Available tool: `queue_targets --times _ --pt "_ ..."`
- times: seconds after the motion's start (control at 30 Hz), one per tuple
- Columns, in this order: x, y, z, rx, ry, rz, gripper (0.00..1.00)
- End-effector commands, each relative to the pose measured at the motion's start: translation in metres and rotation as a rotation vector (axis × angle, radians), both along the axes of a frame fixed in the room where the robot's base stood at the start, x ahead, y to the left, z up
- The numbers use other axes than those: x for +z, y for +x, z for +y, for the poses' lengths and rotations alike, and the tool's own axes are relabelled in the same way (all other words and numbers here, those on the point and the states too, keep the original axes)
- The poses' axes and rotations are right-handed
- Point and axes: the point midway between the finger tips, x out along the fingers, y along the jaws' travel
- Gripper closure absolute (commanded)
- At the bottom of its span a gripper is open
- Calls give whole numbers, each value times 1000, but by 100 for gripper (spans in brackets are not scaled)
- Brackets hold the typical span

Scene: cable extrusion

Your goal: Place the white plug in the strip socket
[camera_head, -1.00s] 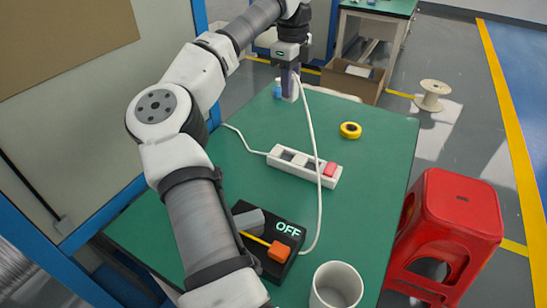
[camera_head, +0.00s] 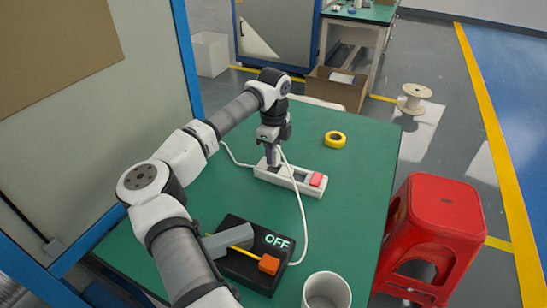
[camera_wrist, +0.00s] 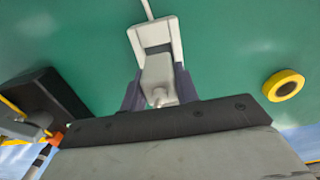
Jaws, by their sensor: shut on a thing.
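The white strip socket (camera_head: 295,184) lies on the green table, with a red switch (camera_head: 317,179) at its right end. My gripper (camera_head: 273,163) points down over the strip's left end. It is shut on the white plug, which shows between the fingers in the wrist view (camera_wrist: 159,75). In that view the plug overlaps the near part of the strip (camera_wrist: 148,32). I cannot tell whether the plug is seated or just above the socket. In the head view my gripper mostly hides the plug. The plug's white cable (camera_head: 301,205) runs toward the black OFF box.
The black OFF box (camera_head: 270,244) with an orange button stands at the table's front. A white cup (camera_head: 327,291) is at the near edge. Yellow tape (camera_head: 335,139) lies behind right on bare table (camera_head: 365,170). A red stool (camera_head: 435,230) stands right of the table.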

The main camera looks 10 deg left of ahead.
Motion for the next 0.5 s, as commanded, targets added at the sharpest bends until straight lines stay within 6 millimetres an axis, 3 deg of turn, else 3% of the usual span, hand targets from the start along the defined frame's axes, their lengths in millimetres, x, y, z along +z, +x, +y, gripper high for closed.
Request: queue_targets --times 0.2,0.5 --pt "-28 -1 0 0 -2 1 93" --pt "-31 0 0 0 -1 1 93"
